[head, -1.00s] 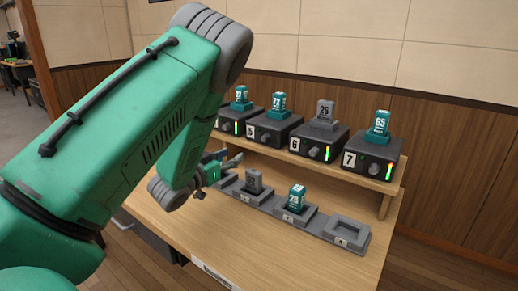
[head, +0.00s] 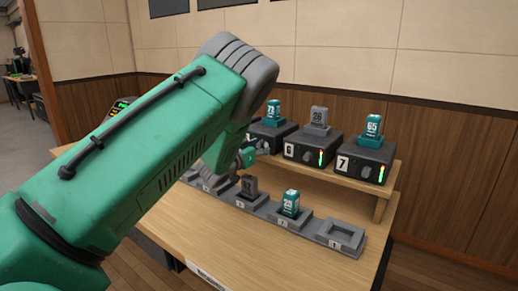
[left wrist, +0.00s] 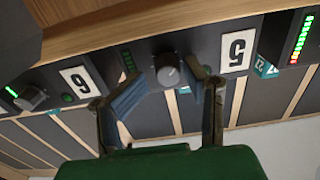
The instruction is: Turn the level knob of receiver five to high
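Receiver five (head: 272,137) is a dark box on the raised shelf, partly hidden by my left arm in the head view. In the left wrist view, which is upside down, its label 5 (left wrist: 237,51) shows with its round level knob (left wrist: 167,69) beside it. Its green level bar (left wrist: 128,61) is partly hidden behind a finger. My left gripper (left wrist: 172,78) is open, with one finger on each side of the knob. I cannot tell whether the fingers touch it. In the head view, the left gripper (head: 247,157) shows small in front of receiver five. My right gripper is not in view.
Receiver 6 (head: 308,149) and receiver 7 (head: 362,160) stand to the right on the shelf (head: 334,170). Below lies a row of grey docks, one empty (head: 345,232), others holding packs such as a teal one (head: 290,203). The tabletop front (head: 215,235) is clear.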

